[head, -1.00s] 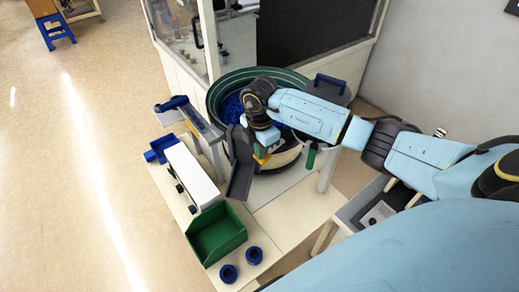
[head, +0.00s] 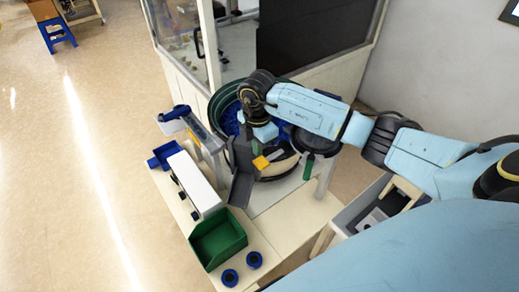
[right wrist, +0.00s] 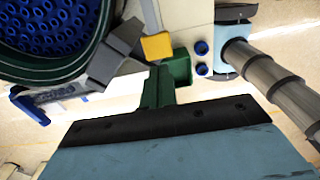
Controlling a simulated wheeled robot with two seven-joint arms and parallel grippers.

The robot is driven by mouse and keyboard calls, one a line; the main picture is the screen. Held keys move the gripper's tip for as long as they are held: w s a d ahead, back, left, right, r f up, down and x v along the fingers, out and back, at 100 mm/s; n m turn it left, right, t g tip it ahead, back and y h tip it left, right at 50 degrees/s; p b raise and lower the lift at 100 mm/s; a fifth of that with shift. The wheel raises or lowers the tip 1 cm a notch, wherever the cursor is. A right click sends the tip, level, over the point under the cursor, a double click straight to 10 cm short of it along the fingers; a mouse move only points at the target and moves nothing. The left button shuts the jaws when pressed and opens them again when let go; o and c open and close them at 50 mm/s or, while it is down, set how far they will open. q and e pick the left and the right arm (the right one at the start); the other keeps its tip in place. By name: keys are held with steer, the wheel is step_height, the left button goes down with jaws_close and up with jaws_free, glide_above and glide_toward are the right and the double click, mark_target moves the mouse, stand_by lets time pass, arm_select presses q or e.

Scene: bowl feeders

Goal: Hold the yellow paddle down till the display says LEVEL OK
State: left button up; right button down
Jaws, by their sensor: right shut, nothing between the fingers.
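The yellow paddle (head: 261,162) stands at the near side of the round green-rimmed bowl (head: 216,103), beside a dark grey chute (head: 241,187). It also shows in the right wrist view (right wrist: 157,46), just beyond my right gripper (right wrist: 157,75). My right gripper reaches down over the bowl's near side in the head view (head: 262,148). It is shut and empty, close to the paddle; I cannot tell whether they touch. Blue parts (right wrist: 45,25) lie in the bowl. I cannot make out any display text. My left gripper is not in view.
A green bin (head: 218,240) and two blue rings (head: 255,260) are on the near part of the bench. A white box (head: 192,180) and a blue tray (head: 164,154) stand left. A green handle (head: 308,166) hangs right of the paddle. A glazed enclosure stands behind.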

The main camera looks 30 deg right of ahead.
step_height(320, 180, up, 8)
steer(key=a+b, duration=0.1)
steer(key=shift+r, duration=0.2)
stand_by(0.4)
